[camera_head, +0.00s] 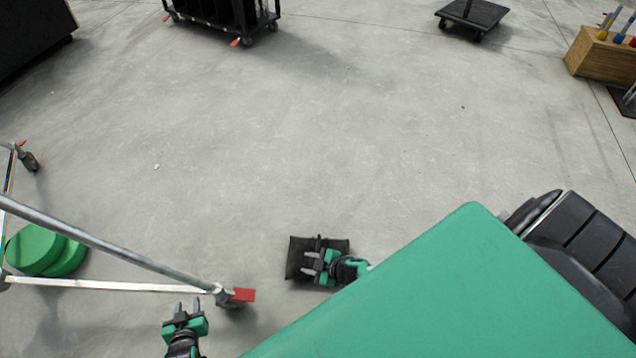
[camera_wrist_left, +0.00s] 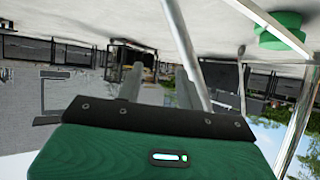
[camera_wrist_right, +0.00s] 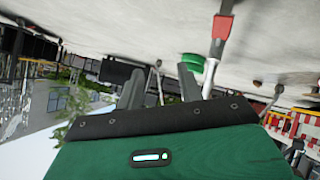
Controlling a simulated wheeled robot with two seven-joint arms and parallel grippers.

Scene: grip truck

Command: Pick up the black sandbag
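The black sandbag (camera_head: 298,258) is a dark, flat, roughly square piece on the concrete floor, low in the middle of the head view. My right gripper (camera_head: 309,263) overlaps it in that view and hides part of it. Its fingers point left and stand apart with nothing between them; the gap also shows in the right wrist view (camera_wrist_right: 160,88). The sandbag is not visible in that wrist view. My left gripper (camera_head: 187,304) is lower left, away from the sandbag. Its fingers are apart and empty, as the left wrist view (camera_wrist_left: 160,80) also shows.
Green round weights (camera_head: 36,250) are at left. A black cart (camera_head: 222,12), a dolly (camera_head: 474,14) and a wooden box (camera_head: 602,58) stand far back. Mid-floor is clear.

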